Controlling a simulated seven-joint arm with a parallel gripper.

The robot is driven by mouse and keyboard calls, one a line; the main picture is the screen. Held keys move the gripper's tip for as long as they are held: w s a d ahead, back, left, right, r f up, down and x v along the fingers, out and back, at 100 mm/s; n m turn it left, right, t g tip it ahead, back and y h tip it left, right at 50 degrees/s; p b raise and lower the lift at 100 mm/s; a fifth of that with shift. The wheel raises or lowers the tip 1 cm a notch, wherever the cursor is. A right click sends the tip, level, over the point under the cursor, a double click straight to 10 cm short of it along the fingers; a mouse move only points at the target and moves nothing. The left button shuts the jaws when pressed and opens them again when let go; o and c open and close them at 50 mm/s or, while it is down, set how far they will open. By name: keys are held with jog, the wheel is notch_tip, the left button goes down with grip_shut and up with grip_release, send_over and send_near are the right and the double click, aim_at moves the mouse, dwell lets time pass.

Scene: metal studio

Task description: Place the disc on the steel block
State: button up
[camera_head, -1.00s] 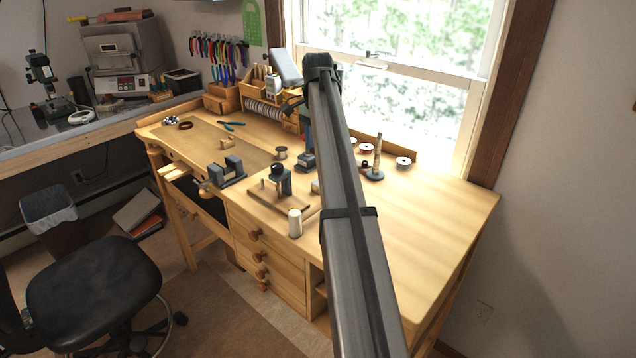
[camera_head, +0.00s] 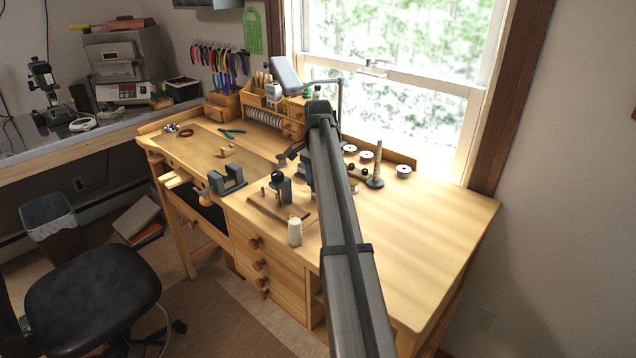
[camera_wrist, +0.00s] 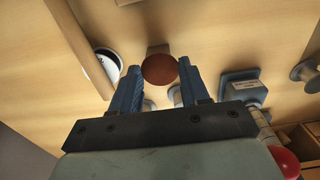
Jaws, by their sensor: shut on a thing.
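The disc (camera_wrist: 159,69), round and reddish brown, sits between the blue fingertips of my gripper (camera_wrist: 160,75) in the wrist view. The gripper is shut on it. A small brownish-grey block (camera_wrist: 158,48) shows partly behind the disc; I cannot tell whether it is the steel block or whether the disc touches it. The disc cannot be made out there, and my arm hides part of the bench.
A blue-grey tool base (camera_wrist: 242,88) stands right of the fingers in the wrist view, with a red knob (camera_wrist: 285,162) close to the gripper. The bench's right side (camera_head: 430,230) is clear.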

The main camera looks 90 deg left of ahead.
jog(key=shift+f, duration=0.3)
jog(key=shift+f, duration=0.1)
jog(key=o, duration=1)
jog(key=shift+o, duration=0.2)
notch_tip(320, 180, up, 12)
